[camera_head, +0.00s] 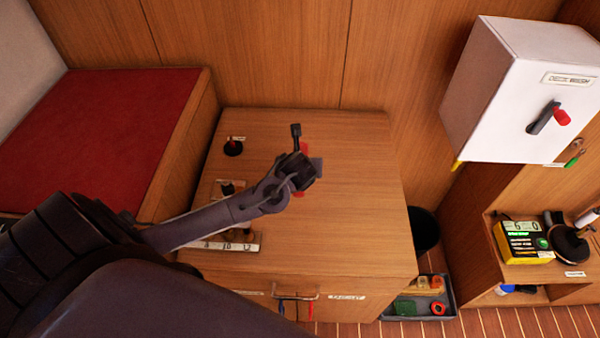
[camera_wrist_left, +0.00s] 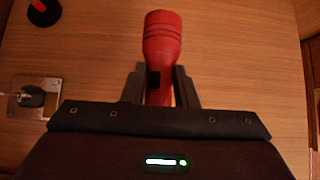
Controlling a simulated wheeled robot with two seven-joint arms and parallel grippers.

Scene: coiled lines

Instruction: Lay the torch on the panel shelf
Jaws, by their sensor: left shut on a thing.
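My left gripper (camera_head: 302,168) is over the top of the wooden cabinet, near its middle. It is shut on the red torch (camera_wrist_left: 162,45). In the head view only small red bits of the torch (camera_head: 304,147) show beside the gripper. I cannot tell whether the torch touches the cabinet top. At the right, a wooden shelf (camera_head: 520,274) below the white panel box (camera_head: 495,85) bears a yellow device (camera_head: 522,243). My right gripper is not in view.
The cabinet top (camera_head: 350,230) has a round black fitting with a red lever (camera_head: 233,147) and a labelled switch plate (camera_head: 245,247). A grey tray of small items (camera_head: 420,300) and a black bin (camera_head: 423,230) stand on the floor. A red cushioned bench (camera_head: 90,130) is left.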

